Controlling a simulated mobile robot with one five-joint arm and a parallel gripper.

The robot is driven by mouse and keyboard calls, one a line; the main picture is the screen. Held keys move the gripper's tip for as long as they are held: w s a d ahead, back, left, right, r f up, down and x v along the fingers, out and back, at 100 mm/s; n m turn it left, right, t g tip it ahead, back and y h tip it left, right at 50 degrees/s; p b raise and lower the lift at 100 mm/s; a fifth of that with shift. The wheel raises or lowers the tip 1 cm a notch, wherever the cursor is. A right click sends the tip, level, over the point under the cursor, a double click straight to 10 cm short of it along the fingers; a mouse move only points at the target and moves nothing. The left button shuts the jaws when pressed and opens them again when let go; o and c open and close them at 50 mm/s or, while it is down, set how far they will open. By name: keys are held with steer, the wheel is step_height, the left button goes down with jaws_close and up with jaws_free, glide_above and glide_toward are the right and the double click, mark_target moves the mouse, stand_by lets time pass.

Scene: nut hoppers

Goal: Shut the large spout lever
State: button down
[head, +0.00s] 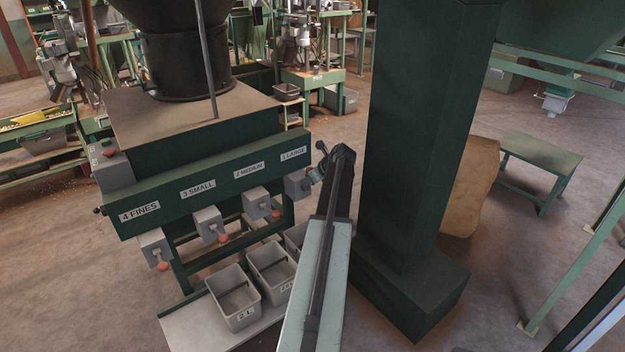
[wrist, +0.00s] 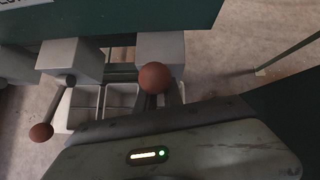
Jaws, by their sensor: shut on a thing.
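The large spout (head: 297,184) is a grey box at the right end of the green hopper front, under the label 1 LARGE. In the wrist view its grey body (wrist: 160,46) has a round red-brown lever knob (wrist: 155,77) in front of it. My gripper (head: 318,172) is at this spout, shut on the large spout lever at its knob. In the head view the gripper and arm hide the knob and lever.
The medium spout (head: 257,203), with its own knob, is just left; small (head: 209,225) and fines (head: 155,247) spouts follow. Grey bins (head: 234,297) stand on a low shelf below. A thick green column (head: 415,150) rises close to the right of my arm.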

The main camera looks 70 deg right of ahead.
steer(key=c, duration=1.5)
jaws_free()
steer(key=shift+w+a, duration=0.1)
steer(key=shift+w, duration=0.2)
steer(key=shift+s, duration=0.15)
steer(key=p+v, duration=0.5)
steer(key=v, duration=0.2)
steer(key=shift+s+r+p, duration=0.25)
steer(key=shift+s+p, duration=0.05)
steer(key=shift+p, duration=0.05)
